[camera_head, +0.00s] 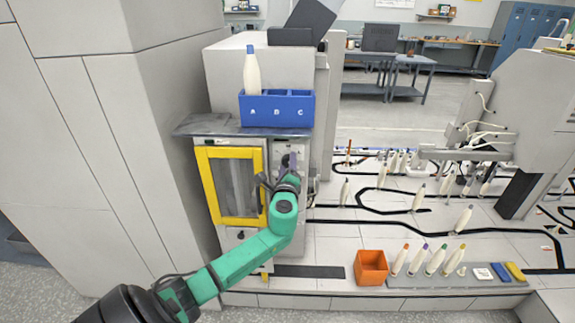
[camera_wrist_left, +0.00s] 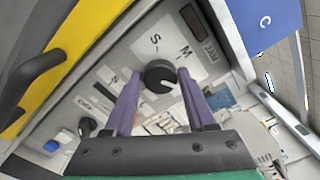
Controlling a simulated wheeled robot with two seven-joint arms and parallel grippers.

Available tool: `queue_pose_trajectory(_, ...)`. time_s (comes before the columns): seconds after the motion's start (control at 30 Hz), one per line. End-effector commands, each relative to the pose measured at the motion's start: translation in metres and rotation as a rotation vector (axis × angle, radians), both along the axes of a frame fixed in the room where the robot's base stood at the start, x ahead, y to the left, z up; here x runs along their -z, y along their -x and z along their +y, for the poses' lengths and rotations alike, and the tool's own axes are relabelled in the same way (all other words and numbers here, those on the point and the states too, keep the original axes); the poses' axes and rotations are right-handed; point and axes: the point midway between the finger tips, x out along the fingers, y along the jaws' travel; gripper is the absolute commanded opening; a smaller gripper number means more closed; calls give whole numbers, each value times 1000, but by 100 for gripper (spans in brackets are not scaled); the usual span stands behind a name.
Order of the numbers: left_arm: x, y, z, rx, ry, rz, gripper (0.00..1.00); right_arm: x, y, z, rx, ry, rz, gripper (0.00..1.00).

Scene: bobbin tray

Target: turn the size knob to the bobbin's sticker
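The size knob (camera_wrist_left: 160,75) is round and black, on a light panel with the letters S and M beside it in the left wrist view. A pale mark shows on its lower right edge. My left gripper (camera_wrist_left: 159,76) has its two purple fingers apart, one on each side of the knob; I cannot tell if they touch it. In the head view my left gripper (camera_head: 290,162) is at the machine's panel and hides the knob. A white bobbin (camera_head: 251,73) with a blue tip stands upright in the left compartment of the blue tray (camera_head: 277,112). No sticker is readable. My right gripper is out of view.
A yellow-framed door (camera_head: 209,186) with a dark handle is just left of the panel. The blue tray, marked A, B, C, sits on the ledge above. An orange box (camera_head: 371,267) and several bobbins on a grey rack (camera_head: 404,283) are at lower right.

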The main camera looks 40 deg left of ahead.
Motion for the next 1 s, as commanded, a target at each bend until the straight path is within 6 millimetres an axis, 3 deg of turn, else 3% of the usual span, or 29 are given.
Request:
queue_pose_trajectory(0.47, 1, 6, -5, 1, 1, -1, 82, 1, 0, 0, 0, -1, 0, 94)
queue_pose_trajectory(1.0, 3, 109, -83, 1, 3, 2, 82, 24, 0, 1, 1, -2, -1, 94)
